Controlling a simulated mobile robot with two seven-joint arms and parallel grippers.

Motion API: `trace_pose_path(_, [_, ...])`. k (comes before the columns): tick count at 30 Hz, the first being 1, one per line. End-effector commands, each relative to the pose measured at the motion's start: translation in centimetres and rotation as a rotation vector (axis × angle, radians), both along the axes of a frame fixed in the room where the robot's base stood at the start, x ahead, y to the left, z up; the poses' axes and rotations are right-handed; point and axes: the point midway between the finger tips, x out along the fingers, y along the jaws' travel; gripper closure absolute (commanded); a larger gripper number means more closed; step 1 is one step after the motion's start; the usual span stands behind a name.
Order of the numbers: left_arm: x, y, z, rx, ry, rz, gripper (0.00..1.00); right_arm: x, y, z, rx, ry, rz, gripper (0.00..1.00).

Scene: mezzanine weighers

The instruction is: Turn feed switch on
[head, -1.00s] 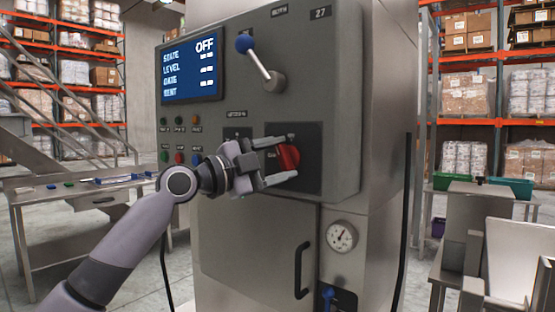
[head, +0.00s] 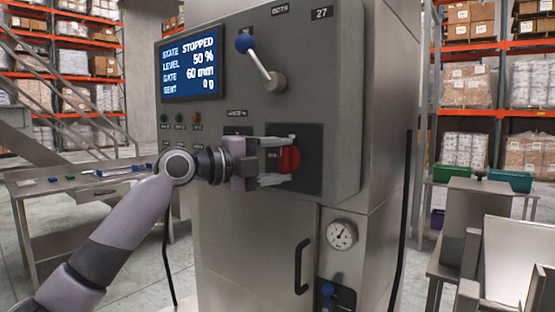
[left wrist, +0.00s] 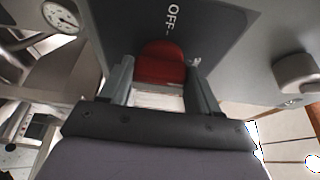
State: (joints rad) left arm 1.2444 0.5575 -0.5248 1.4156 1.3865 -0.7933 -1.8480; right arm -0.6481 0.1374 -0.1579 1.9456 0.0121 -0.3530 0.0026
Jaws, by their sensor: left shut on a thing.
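The feed switch is a red knob (head: 290,159) on a dark plate (head: 311,170) on the front of the grey machine panel. My left gripper (head: 285,160) reaches it from the left, its two fingers above and below the knob, shut on it. In the left wrist view the red knob (left wrist: 160,62) sits between the fingertips, with "OFF" lettering on the plate beside it. The blue display (head: 190,65) reads STATE STOPPED, LEVEL 50 %, GATE 60 mm. My right gripper is not in view.
A blue-balled lever (head: 262,66) stands out above the switch. A pressure gauge (head: 341,235) and a door handle (head: 302,267) are lower down. A steel table (head: 75,190) stands at left.

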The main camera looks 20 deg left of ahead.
Motion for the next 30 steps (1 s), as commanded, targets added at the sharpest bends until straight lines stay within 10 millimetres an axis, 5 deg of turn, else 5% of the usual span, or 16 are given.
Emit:
trace_pose_path(7, [0.0, -0.1, -0.1, 0.007, -0.001, 0.000, 0.69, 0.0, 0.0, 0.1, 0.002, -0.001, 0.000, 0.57])
trace_pose_path(8, [0.0, -0.1, -0.1, 0.006, -0.002, 0.000, 0.29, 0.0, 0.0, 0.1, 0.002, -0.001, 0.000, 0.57])
trace_pose_path(9, [0.0, 0.0, -0.1, 0.006, -0.002, 0.000, 0.16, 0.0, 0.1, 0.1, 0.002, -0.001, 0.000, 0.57])
trace_pose_path(10, [0.0, 0.0, -0.1, 0.006, -0.001, 0.000, 0.13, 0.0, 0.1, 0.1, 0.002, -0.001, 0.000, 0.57])
trace_pose_path(20, [-0.2, 0.3, -0.1, 0.003, -0.001, 0.001, 0.13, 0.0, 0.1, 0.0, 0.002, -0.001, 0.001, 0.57])
trace_pose_path(30, [-3.9, 3.6, -0.2, 0.005, -0.003, 0.002, 0.13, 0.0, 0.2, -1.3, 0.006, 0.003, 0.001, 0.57])
